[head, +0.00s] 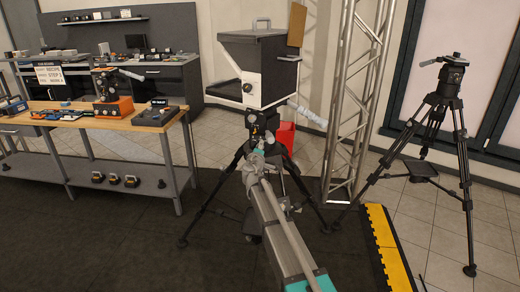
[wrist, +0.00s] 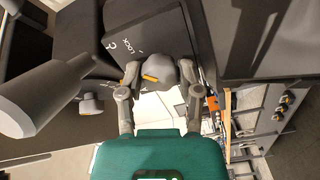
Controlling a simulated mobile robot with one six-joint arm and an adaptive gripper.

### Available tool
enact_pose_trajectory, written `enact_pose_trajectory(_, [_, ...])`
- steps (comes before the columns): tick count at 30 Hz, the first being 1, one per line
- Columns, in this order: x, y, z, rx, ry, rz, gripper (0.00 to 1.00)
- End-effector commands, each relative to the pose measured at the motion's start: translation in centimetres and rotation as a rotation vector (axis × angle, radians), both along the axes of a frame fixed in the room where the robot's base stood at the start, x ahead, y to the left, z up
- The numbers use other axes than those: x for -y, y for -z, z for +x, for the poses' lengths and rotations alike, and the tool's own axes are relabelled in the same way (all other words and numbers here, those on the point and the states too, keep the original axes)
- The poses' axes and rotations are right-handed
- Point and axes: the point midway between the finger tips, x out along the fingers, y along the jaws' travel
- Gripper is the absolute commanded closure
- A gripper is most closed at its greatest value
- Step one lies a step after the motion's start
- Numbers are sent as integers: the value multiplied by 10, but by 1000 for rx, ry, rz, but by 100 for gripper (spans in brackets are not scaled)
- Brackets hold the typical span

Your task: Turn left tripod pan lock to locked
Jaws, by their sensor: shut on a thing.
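The left tripod (head: 216,192) stands in the centre of the head view, carrying a boxy teleprompter (head: 262,75). Its dark head (head: 262,124) is just beyond my arm. In the wrist view the dark head housing (wrist: 160,40) bears the white word LOCK and a padlock mark. A grey rounded pan lock knob (wrist: 162,70) with an orange stripe sits below that marking. My gripper (wrist: 158,76) has one finger on each side of the knob and is shut on it. In the head view my gripper (head: 256,152) is small, and the knob is not clear there.
A grey handle (wrist: 45,95) and a smaller grey knob (wrist: 90,104) are left of my gripper in the wrist view. A second tripod (head: 455,110) stands at right. A workbench (head: 85,120) is at left, a metal truss (head: 350,100) behind right, and a yellow-edged mat (head: 388,250) below.

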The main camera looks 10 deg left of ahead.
Motion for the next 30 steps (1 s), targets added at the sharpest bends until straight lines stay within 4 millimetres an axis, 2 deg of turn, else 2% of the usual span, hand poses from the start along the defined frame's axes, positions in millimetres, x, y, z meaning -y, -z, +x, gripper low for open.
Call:
enact_pose_trajectory(5, [1,0,0,-1,2,1,100])
enact_pose_trajectory(6, [1,0,0,-1,2,1,47])
enact_pose_trajectory(10, [0,0,0,0,1,0,23])
enact_pose_trajectory(11, [0,0,0,0,1,0,19])
enact_pose_trajectory(23, [0,0,-1,0,0,-1,19])
enact_pose_trajectory(30, [-1,0,-12,0,-1,-1,19])
